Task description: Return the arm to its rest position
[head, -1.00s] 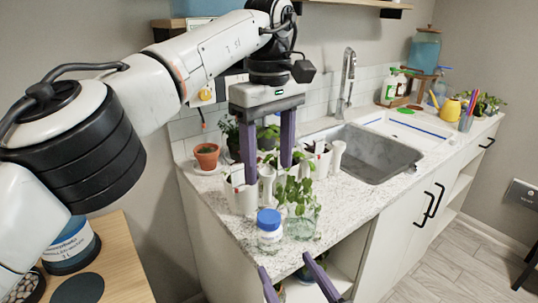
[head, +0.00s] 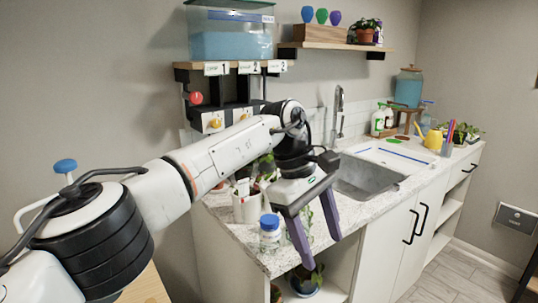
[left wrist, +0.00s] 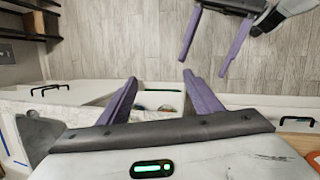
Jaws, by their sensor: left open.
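My left gripper (head: 322,252) is open and empty in the head view. Its purple fingers point down, in front of the counter's front edge and right of a blue-capped jar (head: 269,238). My left arm comes in from the left and crosses in front of the counter. In the left wrist view the left gripper's fingers (left wrist: 160,77) are spread with nothing between them. My right gripper (left wrist: 203,67) shows at the top of that view, its two purple fingers apart and empty above the floor. It is out of the head view.
The marble counter (head: 375,210) holds a sink (head: 362,178), a white container (head: 246,207) and plants partly hidden by my arm. A shelf with a blue tank (head: 230,45) is above. A potted plant (head: 305,280) sits on the lower shelf. The floor (head: 440,275) at right is clear.

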